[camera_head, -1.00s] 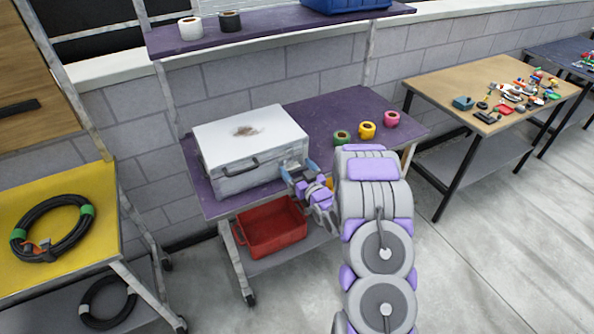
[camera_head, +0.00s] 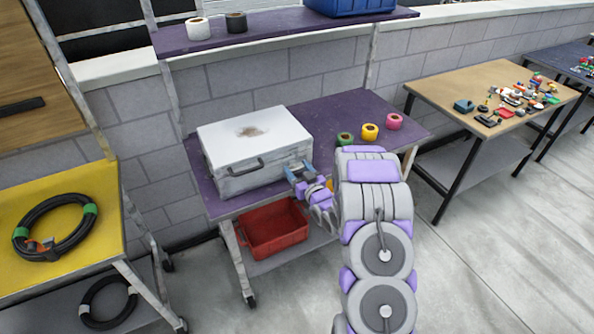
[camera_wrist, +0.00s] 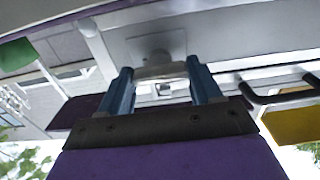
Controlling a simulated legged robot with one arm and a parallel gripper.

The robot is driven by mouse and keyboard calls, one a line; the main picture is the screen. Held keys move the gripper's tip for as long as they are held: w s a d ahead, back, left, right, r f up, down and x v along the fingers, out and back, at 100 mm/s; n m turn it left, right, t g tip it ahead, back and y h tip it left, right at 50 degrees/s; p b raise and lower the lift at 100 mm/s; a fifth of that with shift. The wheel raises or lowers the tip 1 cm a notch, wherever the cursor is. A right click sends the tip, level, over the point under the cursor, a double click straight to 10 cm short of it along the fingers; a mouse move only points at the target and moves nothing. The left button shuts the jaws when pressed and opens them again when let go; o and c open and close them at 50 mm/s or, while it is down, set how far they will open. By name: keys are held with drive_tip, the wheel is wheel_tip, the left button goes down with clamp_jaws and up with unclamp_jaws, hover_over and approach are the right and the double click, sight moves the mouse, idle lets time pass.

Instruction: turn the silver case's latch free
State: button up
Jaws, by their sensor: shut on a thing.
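The silver case (camera_head: 255,150) lies closed on the purple tabletop, its dark handle (camera_head: 246,168) on the front face. The handle also shows at the right of the wrist view (camera_wrist: 285,97). My gripper (camera_head: 299,170) is at the right part of the case's front. In the wrist view, my gripper's (camera_wrist: 160,75) two blue fingers stand on either side of the pale metal latch (camera_wrist: 160,71) and are shut on it. The latch is below a square plate on the case. In the head view, my gripper hides the latch.
Green, yellow and pink tape rolls (camera_head: 369,132) stand on the purple table (camera_head: 330,108) right of the case. A red bin (camera_head: 275,232) sits on the lower shelf. A yellow table (camera_head: 100,220) with a coiled hose is at left. Open floor lies to the right.

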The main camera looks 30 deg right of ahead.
drive_tip(key=shift+d+r+p, duration=0.1)
drive_tip(key=shift+p, duration=0.2)
drive_tip(key=shift+m, duration=0.3)
drive_tip(key=m+p, duration=0.3)
drive_tip(key=p, duration=0.2)
drive_tip(key=shift+r+m, duration=0.2)
drive_tip(key=shift+m, duration=0.2)
drive_tip(key=m+p, duration=0.2)
drive_tip(key=m, duration=0.1)
drive_tip(key=shift+f+m+p, duration=0.15)
drive_tip(key=shift+m+p, duration=0.15)
drive_tip(key=shift+p, duration=0.05)
drive_tip(key=m+p, duration=0.1)
drive_tip(key=m, duration=0.4)
drive_tip(key=shift+d+f, duration=0.1)
drive_tip(key=shift+f, duration=0.05)
drive_tip(key=shift+f+m, duration=0.2)
drive_tip(key=shift+m, duration=2.2)
drive_tip(key=o, duration=1)
drive_tip(key=shift+d, duration=0.2)
